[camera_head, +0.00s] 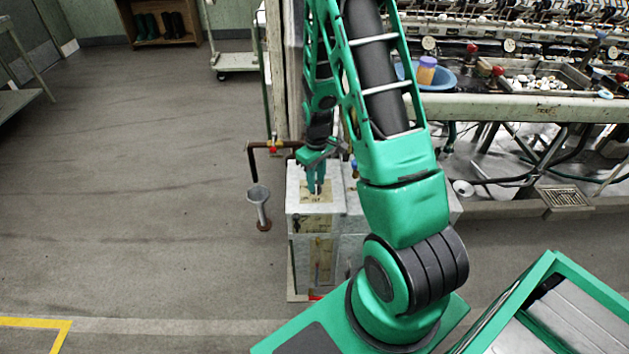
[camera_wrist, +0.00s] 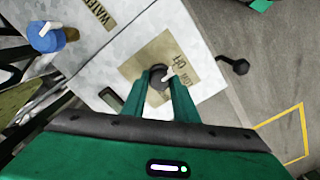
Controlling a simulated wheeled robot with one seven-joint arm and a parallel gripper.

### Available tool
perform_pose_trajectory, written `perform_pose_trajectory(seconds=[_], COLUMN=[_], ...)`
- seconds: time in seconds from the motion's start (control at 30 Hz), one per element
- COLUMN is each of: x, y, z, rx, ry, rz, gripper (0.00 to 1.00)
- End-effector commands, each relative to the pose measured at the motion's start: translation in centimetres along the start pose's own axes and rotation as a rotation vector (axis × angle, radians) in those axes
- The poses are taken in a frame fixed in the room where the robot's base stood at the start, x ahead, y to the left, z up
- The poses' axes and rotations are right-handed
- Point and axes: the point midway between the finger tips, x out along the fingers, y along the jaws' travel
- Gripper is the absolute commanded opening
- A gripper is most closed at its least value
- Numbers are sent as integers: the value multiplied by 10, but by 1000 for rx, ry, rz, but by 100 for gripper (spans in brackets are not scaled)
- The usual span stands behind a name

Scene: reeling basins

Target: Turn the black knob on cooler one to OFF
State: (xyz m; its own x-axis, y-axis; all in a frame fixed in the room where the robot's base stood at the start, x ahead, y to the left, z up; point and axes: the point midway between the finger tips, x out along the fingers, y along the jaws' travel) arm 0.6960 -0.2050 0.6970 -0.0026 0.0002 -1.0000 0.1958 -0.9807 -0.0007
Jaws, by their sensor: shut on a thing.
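The cooler (camera_head: 349,229) is a pale grey box beside my arm, with a tan label plate (camera_wrist: 133,68) on its top. In the wrist view the black knob (camera_wrist: 157,77) sits on this plate, with a white pointer on its right side. The pointer points up and right, toward the printed lettering; its exact setting is hard to tell. My gripper (camera_wrist: 160,80) is shut on the knob, one finger on each side. In the head view my gripper (camera_head: 317,188) reaches down onto the cooler's top, and the knob is hidden there.
A tap with a red handle (camera_head: 273,149) and a grey funnel (camera_head: 259,203) stand left of the cooler. A blue-capped fitting (camera_wrist: 44,36) and a "WATER" label (camera_wrist: 98,12) are near it.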

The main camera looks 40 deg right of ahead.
Motion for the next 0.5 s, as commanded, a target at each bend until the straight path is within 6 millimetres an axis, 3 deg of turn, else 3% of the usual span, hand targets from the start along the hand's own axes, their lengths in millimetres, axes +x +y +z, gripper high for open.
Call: perform_pose_trajectory(seconds=[0.43,0.47,0.5], x=[-2,-2,-2], y=[1,1,1], z=[-4,-5,-4], rx=[-12,-12,-12], ry=[10,10,10], rz=[4,4,3], gripper=[4,31,40])
